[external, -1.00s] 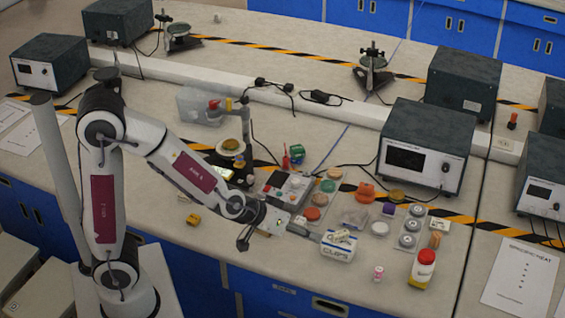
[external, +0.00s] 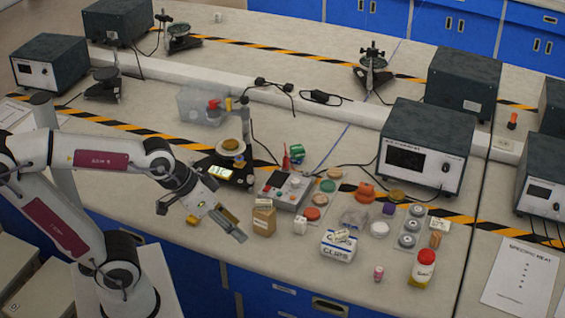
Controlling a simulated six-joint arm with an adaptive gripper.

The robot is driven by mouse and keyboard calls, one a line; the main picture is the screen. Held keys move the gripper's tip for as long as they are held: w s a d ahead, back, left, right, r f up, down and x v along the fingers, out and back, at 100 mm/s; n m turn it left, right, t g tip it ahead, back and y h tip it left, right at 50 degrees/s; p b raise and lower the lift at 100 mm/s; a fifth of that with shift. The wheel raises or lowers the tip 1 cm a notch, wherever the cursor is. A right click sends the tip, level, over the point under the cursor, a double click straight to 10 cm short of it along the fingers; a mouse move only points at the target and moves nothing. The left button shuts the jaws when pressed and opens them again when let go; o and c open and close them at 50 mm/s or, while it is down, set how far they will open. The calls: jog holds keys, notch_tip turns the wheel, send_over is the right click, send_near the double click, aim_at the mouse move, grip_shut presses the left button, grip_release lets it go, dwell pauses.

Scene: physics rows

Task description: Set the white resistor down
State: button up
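I cannot pick out the white resistor with certainty. A small white block (external: 300,226) stands on the bench in front of the grey meter box, and small pale pieces (external: 344,236) lie on top of the white box marked CLIPS (external: 338,246). Either could be it. My gripper (external: 240,238) is left of these, above the front of the bench, pointing down and to the right. It is apart from both. Its dark fingers look close together, and the gap between them is too small to judge. No held object shows clearly.
A brown carton (external: 264,218) stands just right of my gripper, with the grey meter box (external: 284,190) behind it. A yellow block (external: 193,219) is to the left. A red-capped bottle (external: 423,268) and a pink item (external: 378,273) stand front right.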

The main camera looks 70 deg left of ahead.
jog(key=s+a+g+y, duration=0.1)
jog(key=s+a, duration=0.2)
jog(key=s, duration=0.4)
jog(key=shift+r+m, duration=0.3)
jog(key=shift+r, duration=0.1)
dwell(0.8)
